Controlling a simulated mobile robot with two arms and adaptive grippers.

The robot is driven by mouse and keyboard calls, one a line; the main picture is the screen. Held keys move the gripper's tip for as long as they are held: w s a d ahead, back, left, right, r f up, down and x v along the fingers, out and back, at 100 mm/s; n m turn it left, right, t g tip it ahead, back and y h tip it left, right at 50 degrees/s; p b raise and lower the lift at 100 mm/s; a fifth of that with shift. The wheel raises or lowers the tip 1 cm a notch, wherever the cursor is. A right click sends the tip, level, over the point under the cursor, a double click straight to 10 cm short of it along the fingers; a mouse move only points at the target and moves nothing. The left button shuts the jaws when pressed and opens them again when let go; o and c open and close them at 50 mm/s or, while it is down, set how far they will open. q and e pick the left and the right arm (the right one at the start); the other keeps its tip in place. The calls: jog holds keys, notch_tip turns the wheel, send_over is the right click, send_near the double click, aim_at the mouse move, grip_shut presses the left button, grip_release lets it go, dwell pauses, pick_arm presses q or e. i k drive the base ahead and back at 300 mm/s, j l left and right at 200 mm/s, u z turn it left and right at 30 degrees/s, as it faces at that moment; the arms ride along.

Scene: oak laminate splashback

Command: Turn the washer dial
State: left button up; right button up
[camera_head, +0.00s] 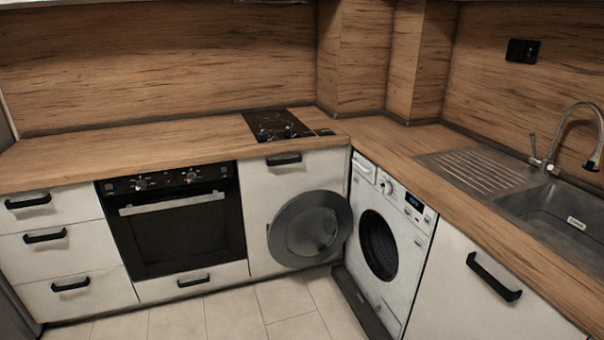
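The washer (395,232) is a white front-loader built in under the counter to the right of the corner. Its round dial (386,186) sits on the upper front panel, between a drawer front on the left and a small dark display (414,202) on the right. I cannot make out the dial's setting. The washer door (310,229) stands swung open to the left, in front of a white cabinet. The drum opening (379,245) is dark, and its contents cannot be seen. Neither of my grippers is in view.
A wooden counter (150,142) runs along both walls, with a black hob (276,125) and a steel sink (560,213). A black oven (176,226) is at the left. Dark handles stick out from the cabinets. The tiled floor (235,318) before the washer is clear.

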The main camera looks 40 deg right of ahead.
aim_at(386, 187)
jog(key=i+j+z, duration=0.1)
jog(key=i+z, duration=0.25)
jog(key=i, duration=0.2)
jog(key=i+j+z, duration=0.3)
jog(key=i, duration=0.25)
jog(key=l, duration=0.1)
